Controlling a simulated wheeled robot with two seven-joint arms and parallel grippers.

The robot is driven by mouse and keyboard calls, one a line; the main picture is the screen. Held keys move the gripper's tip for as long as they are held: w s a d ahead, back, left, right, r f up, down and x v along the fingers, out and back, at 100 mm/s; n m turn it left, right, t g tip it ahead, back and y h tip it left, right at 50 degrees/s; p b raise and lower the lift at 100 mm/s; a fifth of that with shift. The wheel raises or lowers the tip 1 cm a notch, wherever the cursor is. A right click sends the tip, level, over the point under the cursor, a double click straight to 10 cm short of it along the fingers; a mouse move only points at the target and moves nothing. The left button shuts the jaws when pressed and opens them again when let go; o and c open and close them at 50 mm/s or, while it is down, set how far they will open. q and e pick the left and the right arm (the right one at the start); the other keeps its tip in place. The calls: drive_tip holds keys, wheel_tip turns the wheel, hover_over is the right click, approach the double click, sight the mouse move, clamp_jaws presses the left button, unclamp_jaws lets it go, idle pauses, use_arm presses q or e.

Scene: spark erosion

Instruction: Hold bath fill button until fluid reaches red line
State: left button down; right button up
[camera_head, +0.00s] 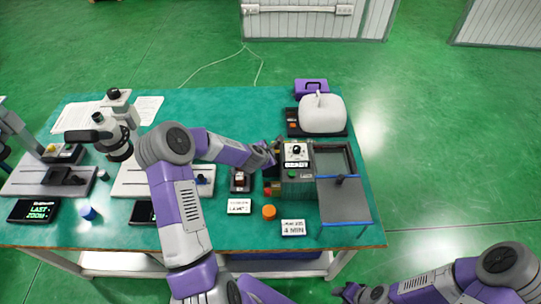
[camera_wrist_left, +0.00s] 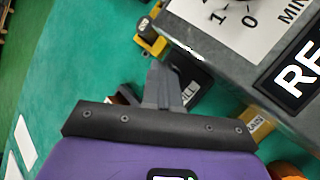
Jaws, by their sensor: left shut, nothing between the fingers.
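The erosion machine is a grey-green box (camera_head: 297,176) with a dial and a "READY" display on top. An open grey tank (camera_head: 330,160) adjoins it on the right; I cannot make out a fluid level or red line. My left gripper (camera_head: 271,153) is at the box's left side. In the left wrist view its fingers (camera_wrist_left: 160,78) are shut and empty, over a black block lettered "ILL" (camera_wrist_left: 188,87), largely hidden behind them. I cannot tell whether they touch it. A yellow label ending in "AIN" (camera_wrist_left: 257,124) is nearby. My right gripper (camera_head: 345,291) is low, off the table's front.
A white jug (camera_head: 322,114) stands in a dark tray behind the tank, with a purple case (camera_head: 311,87) beyond. An orange cap (camera_head: 269,212) and white label cards (camera_head: 293,228) lie in front. A microscope (camera_head: 117,125) stands at left. Green tabletop (camera_head: 225,105) is clear at the back.

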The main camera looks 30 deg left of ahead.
use_arm(q)
drive_tip(key=shift+r+p, duration=0.55)
drive_tip(key=shift+r, duration=0.35)
wheel_tip(320, 180, up, 5)
drive_tip(key=p, duration=0.3)
idle(0.4)
drive_tip(key=shift+f, duration=0.1)
